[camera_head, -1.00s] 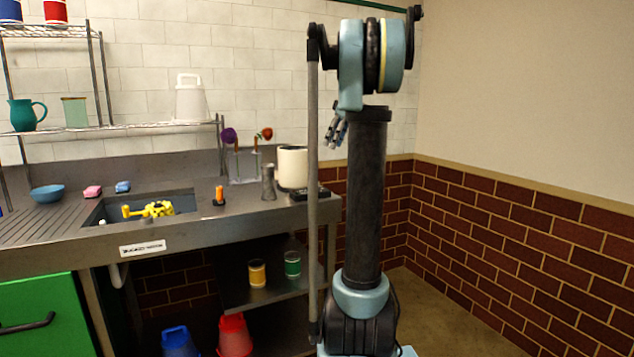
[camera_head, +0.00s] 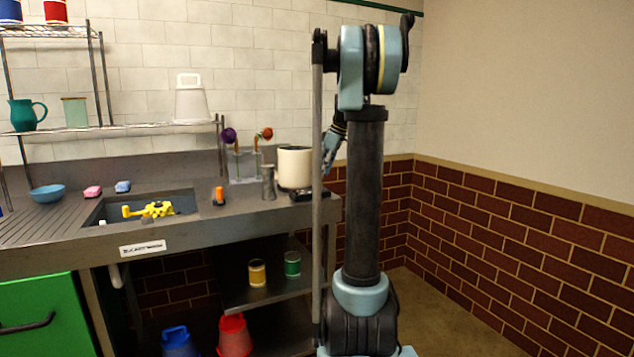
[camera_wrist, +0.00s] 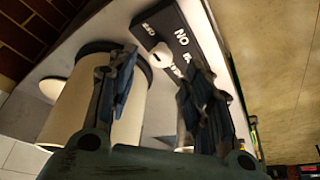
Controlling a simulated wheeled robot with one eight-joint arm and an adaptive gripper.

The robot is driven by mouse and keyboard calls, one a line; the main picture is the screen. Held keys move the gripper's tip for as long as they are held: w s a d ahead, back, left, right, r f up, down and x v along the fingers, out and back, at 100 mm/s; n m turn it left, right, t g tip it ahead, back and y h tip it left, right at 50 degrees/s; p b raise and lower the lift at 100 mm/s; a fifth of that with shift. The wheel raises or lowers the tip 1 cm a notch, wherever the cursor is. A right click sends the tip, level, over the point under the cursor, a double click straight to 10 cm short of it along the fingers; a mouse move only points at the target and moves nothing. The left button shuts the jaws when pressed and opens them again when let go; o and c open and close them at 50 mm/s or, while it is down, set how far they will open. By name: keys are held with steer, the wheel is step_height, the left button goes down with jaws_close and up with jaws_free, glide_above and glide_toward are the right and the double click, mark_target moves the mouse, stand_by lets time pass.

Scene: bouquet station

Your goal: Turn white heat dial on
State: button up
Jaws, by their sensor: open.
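The white heat dial (camera_wrist: 161,53) shows in the wrist view as a round knob with a raised grip. It sits on a black control panel (camera_wrist: 188,30) with white lettering. My gripper (camera_wrist: 158,62) is open, its two dark fingers on either side of the line of sight to the dial; I cannot tell whether either touches it. In the head view my gripper (camera_head: 331,154) is partly hidden by my arm, above and right of the black heater unit (camera_head: 308,195) at the counter's right end. The dial cannot be made out there.
A cream pot (camera_head: 294,168) stands on the heater, and shows close beside the left finger in the wrist view (camera_wrist: 92,105). A grey vase (camera_head: 268,183) and flowers in a holder (camera_head: 245,166) stand left of it. The counter ends just right of the heater.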

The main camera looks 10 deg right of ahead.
mark_target(316, 182)
steer(key=shift+x, duration=2.25)
steer(key=c, duration=1.1)
